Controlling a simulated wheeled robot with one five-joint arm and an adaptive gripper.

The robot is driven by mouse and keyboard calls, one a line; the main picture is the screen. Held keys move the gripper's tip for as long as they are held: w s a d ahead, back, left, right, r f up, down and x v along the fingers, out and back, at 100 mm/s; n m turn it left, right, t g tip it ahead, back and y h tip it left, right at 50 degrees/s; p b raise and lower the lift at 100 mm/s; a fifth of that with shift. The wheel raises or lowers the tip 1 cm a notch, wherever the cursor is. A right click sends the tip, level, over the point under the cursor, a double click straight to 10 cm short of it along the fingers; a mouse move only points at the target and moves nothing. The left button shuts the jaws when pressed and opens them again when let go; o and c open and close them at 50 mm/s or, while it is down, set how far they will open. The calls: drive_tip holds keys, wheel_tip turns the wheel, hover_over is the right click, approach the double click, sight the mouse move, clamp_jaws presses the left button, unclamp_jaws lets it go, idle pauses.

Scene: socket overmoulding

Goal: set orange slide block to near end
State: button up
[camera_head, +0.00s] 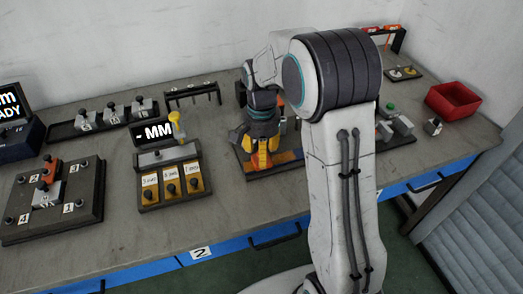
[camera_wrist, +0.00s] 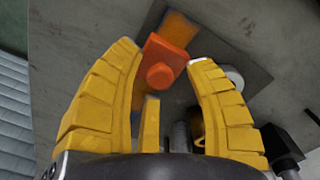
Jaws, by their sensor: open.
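The orange slide block (camera_wrist: 170,55) has a round knob on top and shows between the fingertips of my gripper (camera_wrist: 167,50) in the wrist view. It sits on a dark base plate (camera_wrist: 232,70) with an orange-yellow strip (camera_wrist: 181,28) running along it. My gripper's yellow fingers are spread on either side of the block, and I cannot tell whether they touch it. In the head view my gripper (camera_head: 259,165) points down over the slide fixture (camera_head: 287,157).
A panel with three labelled knobs (camera_head: 172,188) and a yellow-handled lever (camera_head: 177,128) stand left of the fixture. A plate with numbered corners (camera_head: 18,232) lies far left. A red bin (camera_head: 453,101) stands at the right. A small rack (camera_head: 193,92) is behind.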

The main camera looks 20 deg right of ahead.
clamp_jaws()
idle(0.3)
drive_tip(key=d+p, duration=0.1)
drive_tip(key=d, duration=1.4)
drive_tip(key=shift+s+d+p, duration=0.1)
drive_tip(key=shift+p, duration=0.25)
drive_tip(key=shift+f, duration=0.1)
drive_tip(key=shift+c, duration=1.5)
unclamp_jaws()
drive_tip(key=shift+d, duration=0.2)
drive_tip(key=o, duration=0.3)
